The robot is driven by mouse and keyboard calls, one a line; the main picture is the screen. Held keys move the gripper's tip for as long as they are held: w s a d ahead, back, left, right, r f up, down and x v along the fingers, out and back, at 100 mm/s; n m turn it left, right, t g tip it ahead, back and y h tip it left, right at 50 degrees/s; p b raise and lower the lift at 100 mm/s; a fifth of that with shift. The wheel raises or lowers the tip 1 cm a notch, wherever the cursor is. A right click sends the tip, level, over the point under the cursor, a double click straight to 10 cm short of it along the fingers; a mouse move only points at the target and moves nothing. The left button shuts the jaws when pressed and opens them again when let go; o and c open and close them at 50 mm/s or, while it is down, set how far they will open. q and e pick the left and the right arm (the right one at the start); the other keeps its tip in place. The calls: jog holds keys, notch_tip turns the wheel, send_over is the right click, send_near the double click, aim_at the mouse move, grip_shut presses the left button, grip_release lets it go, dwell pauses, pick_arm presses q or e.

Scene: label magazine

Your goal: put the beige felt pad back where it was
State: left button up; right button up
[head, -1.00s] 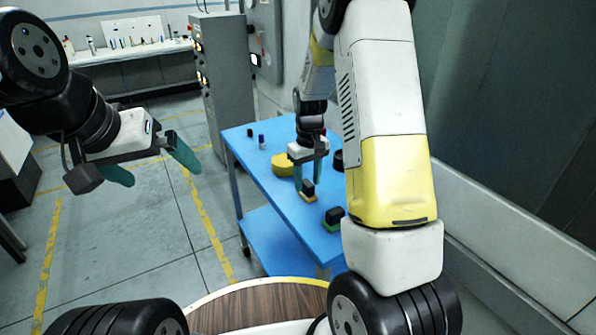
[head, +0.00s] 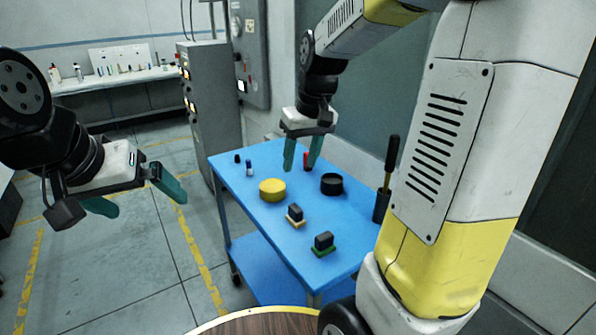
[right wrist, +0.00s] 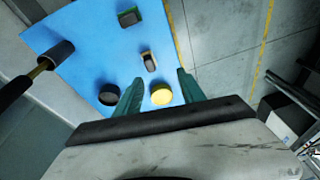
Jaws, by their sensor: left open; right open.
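The beige felt pad (head: 297,223) lies on the blue table with a dark block on top of it. It also shows in the right wrist view (right wrist: 150,68). My right gripper (head: 300,167) is open and empty, raised above the table's far part and apart from the pad. In the right wrist view the pad is beyond its open fingers (right wrist: 160,86). My left gripper (head: 136,198) is open and empty, out over the floor left of the table.
The blue table (head: 255,233) also holds a green pad with a dark block (head: 323,241), a yellow disc (head: 272,190), a black round container (head: 332,184) and small cylinders (head: 249,168). A dark holder with a yellow-shafted tool (head: 381,206) stands at the right edge.

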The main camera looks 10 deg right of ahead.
jog(key=s+r+m+t, duration=0.1)
jog(key=s+r+t, duration=0.1)
jog(key=s, duration=0.6)
jog(key=s+a+r+m+t, duration=0.1)
jog(key=s+r+t, duration=0.1)
jog(key=s, duration=0.5)
jog(key=shift+s+a+r+y, duration=0.3)
jog(key=shift+s+y, duration=0.1)
jog(key=shift+d, duration=0.1)
